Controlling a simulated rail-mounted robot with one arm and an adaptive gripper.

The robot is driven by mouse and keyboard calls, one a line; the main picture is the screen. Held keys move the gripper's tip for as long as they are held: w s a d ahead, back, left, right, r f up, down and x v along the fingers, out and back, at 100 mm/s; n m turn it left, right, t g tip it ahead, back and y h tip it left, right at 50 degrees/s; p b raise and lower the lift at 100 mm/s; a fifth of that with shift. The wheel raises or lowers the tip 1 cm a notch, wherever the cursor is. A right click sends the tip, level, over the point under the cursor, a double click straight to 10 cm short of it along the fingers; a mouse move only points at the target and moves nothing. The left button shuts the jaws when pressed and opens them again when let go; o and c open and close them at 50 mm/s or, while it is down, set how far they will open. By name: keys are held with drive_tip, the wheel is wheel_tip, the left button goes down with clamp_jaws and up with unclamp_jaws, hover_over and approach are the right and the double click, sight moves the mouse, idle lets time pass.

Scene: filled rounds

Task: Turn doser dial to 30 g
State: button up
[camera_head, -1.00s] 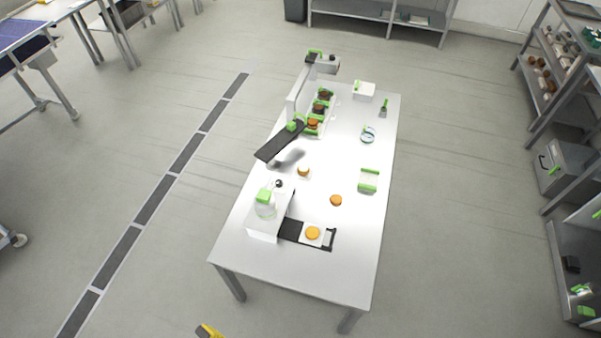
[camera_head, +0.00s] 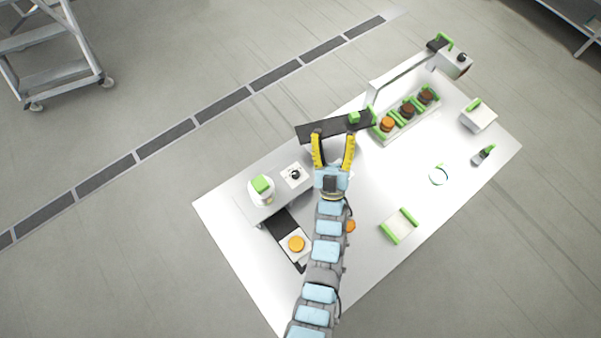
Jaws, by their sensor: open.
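The doser (camera_head: 250,204) is a white box at the left of the table, with a green-lidded hopper (camera_head: 262,186) on top. Its dial (camera_head: 295,174) is a small dark knob on a white marked plate at the box's right end. My gripper (camera_head: 333,136) has yellow fingers, spread open and empty. In the picture it is up and to the right of the dial, over the near edge of the dark sloped plate. The dial's setting is too small to read.
A dark sloped plate (camera_head: 318,127) with a green knob lies by my fingertips. A rack (camera_head: 405,123) holds several rounds. An orange round (camera_head: 296,244) sits below the doser. A green-edged tray (camera_head: 399,226) and a white box (camera_head: 478,115) stand at right. The table's right middle is mostly clear.

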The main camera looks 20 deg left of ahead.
drive_tip(key=w+a+f+g+h+b, duration=0.15)
drive_tip(key=w+f, duration=0.25)
drive_tip(key=w, duration=0.4)
drive_tip(key=w+f+g+h+b, duration=0.1)
drive_tip(key=w+f+g, duration=0.15)
drive_tip(key=w, duration=0.55)
drive_tip(key=w+f+g+h+b, duration=0.2)
drive_tip(key=w+f, duration=0.2)
drive_tip(key=w, duration=0.4)
drive_tip(key=w+d+f+g+h+b, duration=0.2)
drive_tip(key=w+d+f+h, duration=0.15)
drive_tip(key=w, duration=0.45)
drive_tip(key=m+g+h+b, duration=0.2)
drive_tip(key=m+g+b, duration=0.5)
drive_tip(key=g, duration=1.1)
hover_over(296, 173)
drive_tip(key=b, duration=0.2)
wheel_tip(296, 173, down, 13)
drive_tip(key=n, duration=0.2)
wheel_tip(296, 173, down, 15)
drive_tip(key=b, duration=0.3)
drive_tip(key=shift+s+r, duration=0.15)
drive_tip(key=shift+f, duration=1.1)
